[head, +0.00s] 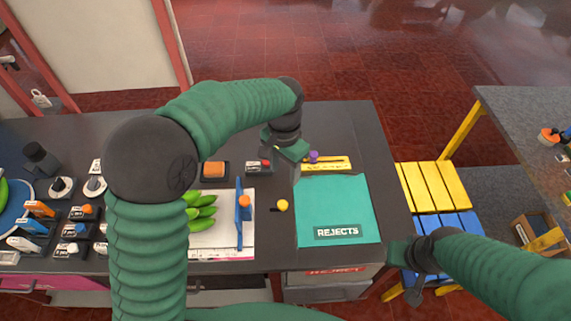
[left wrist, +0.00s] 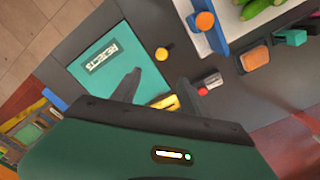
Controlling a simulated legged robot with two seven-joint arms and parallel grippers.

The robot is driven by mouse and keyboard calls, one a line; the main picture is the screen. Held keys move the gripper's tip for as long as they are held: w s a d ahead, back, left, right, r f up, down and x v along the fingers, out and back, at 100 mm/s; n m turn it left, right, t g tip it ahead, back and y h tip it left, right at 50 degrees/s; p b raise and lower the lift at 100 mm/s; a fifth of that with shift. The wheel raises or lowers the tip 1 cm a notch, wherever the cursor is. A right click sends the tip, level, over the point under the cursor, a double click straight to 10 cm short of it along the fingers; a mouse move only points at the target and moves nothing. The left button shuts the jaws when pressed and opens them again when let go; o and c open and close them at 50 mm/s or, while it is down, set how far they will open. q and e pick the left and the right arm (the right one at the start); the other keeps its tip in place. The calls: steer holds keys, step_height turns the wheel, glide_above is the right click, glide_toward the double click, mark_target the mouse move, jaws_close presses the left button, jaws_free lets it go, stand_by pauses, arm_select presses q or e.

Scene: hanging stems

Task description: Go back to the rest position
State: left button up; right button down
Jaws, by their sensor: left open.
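My left gripper (head: 292,165) hangs over the dark counter (head: 345,122), just behind the teal REJECTS mat (head: 340,190). In the left wrist view its two dark fingers (left wrist: 160,90) stand apart, with nothing held between them. The mat also shows in the left wrist view (left wrist: 100,75). My right gripper (head: 408,270) is low at the counter's front right corner, beside the blue and yellow slatted seat; its jaws are too unclear to judge.
Green pods (head: 202,212) lie on a white board with a blue upright (head: 243,215). A yellow knob (head: 283,205) stands left of the mat. Several small labelled blocks crowd the counter's left. A slatted seat (head: 432,186) and another table (head: 510,120) are at right.

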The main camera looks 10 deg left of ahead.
arm_select(q)
steer(key=s+a+f+n+t, duration=0.1)
steer(key=s+a+f+n, duration=0.1)
steer(key=s, duration=0.6)
steer(key=s+a+f+n+t, duration=0.1)
steer(key=s+a+f+n, duration=0.2)
steer(key=s+a, duration=0.3)
steer(key=shift+s+f+n+t, duration=0.2)
steer(key=shift+s+n+t, duration=0.15)
steer(key=shift+s, duration=0.55)
steer(key=shift+s+a, duration=0.15)
stand_by(1.1)
